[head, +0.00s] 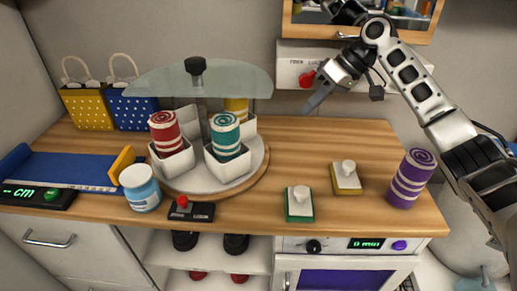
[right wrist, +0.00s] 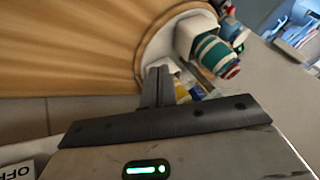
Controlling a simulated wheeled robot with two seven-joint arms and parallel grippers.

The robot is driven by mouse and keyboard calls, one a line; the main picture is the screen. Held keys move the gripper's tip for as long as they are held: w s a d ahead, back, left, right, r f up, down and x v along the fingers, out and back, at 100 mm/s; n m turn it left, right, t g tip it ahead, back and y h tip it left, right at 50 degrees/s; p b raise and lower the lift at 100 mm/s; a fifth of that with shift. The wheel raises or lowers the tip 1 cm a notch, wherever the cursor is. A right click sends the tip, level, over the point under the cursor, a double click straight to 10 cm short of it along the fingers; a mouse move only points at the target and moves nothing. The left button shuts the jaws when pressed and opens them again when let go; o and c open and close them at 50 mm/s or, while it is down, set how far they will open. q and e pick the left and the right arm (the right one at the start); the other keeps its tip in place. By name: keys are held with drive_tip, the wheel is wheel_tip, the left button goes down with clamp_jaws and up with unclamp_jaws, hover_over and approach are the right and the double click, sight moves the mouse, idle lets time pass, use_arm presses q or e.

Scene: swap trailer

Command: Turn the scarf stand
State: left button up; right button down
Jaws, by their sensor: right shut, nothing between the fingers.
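The scarf stand is a round white turntable (head: 207,186) on a wooden base, with a clear half-round panel (head: 165,82) and a black knob (head: 195,66) on top. White bins on it hold a red rolled scarf (head: 165,132) and a teal one (head: 226,136) in front. A yellow one (head: 237,108) is partly hidden behind. The teal scarf also shows in the right wrist view (right wrist: 209,52). My right gripper (head: 311,106) is shut and empty, above the counter's back edge, right of the stand and apart from it. My left gripper is out of view.
A purple rolled scarf (head: 411,178) stands at the counter's right. Two knobbed blocks, green-based (head: 299,204) and yellow-based (head: 346,179), sit right of the stand. A red-knobbed black box (head: 191,210) and a blue jar (head: 141,188) are in front. The wood behind the blocks is clear.

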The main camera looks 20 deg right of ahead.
drive_tip(key=p, duration=0.1)
approach(259, 163)
drive_tip(key=w+f, duration=0.1)
drive_tip(key=w+a+f, duration=0.2)
drive_tip(key=f, duration=0.1)
drive_tip(key=shift+a+f, duration=0.1)
drive_tip(key=shift+s+a+r+p, duration=0.1)
drive_tip(key=shift+s+a+p, duration=0.15)
drive_tip(key=shift+a, duration=0.3)
drive_tip(key=shift+s+a+r+p, duration=0.15)
drive_tip(key=shift+a+p, duration=0.2)
drive_tip(key=shift+a, duration=0.25)
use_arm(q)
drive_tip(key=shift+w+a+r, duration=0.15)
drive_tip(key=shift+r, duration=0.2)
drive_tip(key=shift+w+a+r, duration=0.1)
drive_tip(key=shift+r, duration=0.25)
use_arm(e)
drive_tip(key=shift+s+a+f, duration=0.15)
drive_tip(key=shift+s+a, duration=0.05)
drive_tip(key=shift+a, duration=0.4)
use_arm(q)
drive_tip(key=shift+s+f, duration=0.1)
use_arm(e)
drive_tip(key=shift+w, duration=0.1)
